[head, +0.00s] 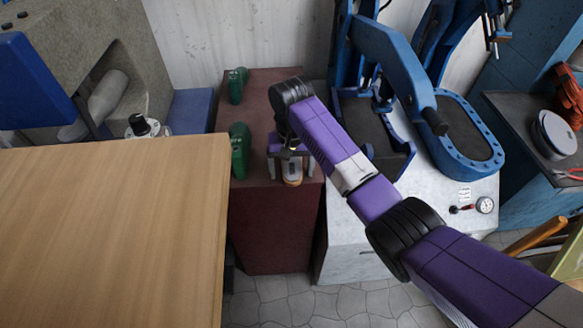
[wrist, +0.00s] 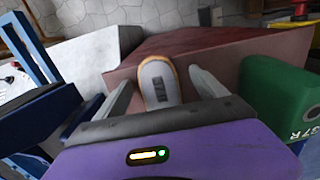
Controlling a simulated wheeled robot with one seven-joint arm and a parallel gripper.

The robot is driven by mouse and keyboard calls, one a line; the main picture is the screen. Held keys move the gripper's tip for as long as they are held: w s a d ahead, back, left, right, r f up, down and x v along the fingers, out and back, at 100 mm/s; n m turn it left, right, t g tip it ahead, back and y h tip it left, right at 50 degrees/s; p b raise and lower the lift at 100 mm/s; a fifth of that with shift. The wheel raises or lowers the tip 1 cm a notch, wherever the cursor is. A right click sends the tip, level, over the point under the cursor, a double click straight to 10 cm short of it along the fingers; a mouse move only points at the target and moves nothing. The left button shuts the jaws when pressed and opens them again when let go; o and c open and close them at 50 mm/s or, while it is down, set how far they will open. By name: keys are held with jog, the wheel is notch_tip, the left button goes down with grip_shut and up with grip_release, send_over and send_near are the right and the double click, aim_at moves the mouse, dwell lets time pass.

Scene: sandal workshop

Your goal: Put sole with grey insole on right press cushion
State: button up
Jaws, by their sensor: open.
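A sole with a pale grey insole and a tan rim (head: 292,172) is at the front of the dark red stand's top, partly hidden by my gripper. In the wrist view the sole (wrist: 153,70) shows a dark patch and lies between my two fingers, with a gap on each side. My gripper (head: 291,163) is open around it and holds nothing; its fingers also show in the wrist view (wrist: 163,90). A blue press (head: 395,60) stands to the right on a pale base. It has a dark left bed (head: 362,122) and a blue-rimmed oval bed (head: 474,170) at right.
Two green shoe lasts (head: 239,150) (head: 236,86) stand on the left of the red stand (head: 265,220). A wooden table (head: 110,230) fills the left front. A dial gauge (head: 485,205) sits on the press base's front. My arm crosses in front of the press.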

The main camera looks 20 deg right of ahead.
jog(key=shift+c, duration=0.2)
jog(key=c, duration=1.4)
jog(key=shift+o, duration=0.2)
jog(key=shift+w+r, duration=0.1)
jog(key=shift+r, duration=0.1)
jog(key=shift+w+d+r, duration=0.3)
jog(key=shift+w+r, duration=0.6)
jog(key=shift+r, duration=0.05)
jog(key=shift+r, duration=0.1)
